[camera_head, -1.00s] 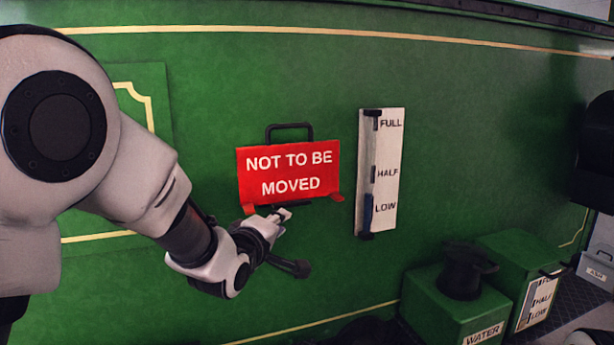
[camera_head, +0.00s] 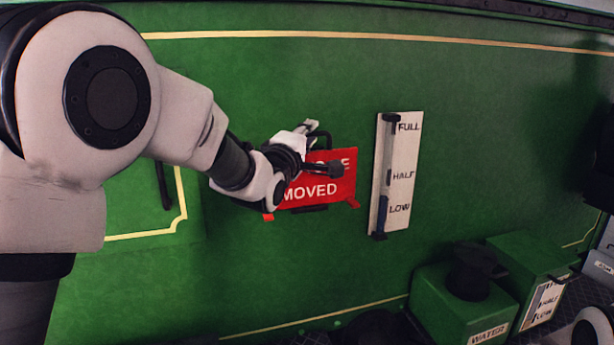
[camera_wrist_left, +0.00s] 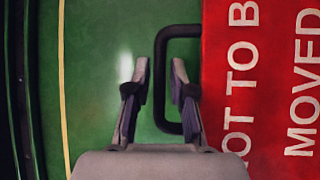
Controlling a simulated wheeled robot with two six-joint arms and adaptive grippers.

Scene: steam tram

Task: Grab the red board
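The red board (camera_head: 325,190) with white lettering is on the green wall, and my left gripper hides much of its upper left. Its black handle (camera_head: 326,136) stands at the top edge. In the left wrist view the board (camera_wrist_left: 270,90) fills the right side, turned sideways, and the handle (camera_wrist_left: 160,75) juts left from it. My left gripper (camera_head: 322,148) is open in front of the board's top. In the left wrist view its fingertips (camera_wrist_left: 160,72) lie on either side of the handle's bar; whether they touch it I cannot tell. My right gripper is not in view.
A white level gauge (camera_head: 398,175) marked FULL, HALF and LOW is on the wall just right of the board. Green boxes (camera_head: 440,312) stand at the lower right, one with a dark bucket-like object (camera_head: 476,272) on top. The wall below the board is clear.

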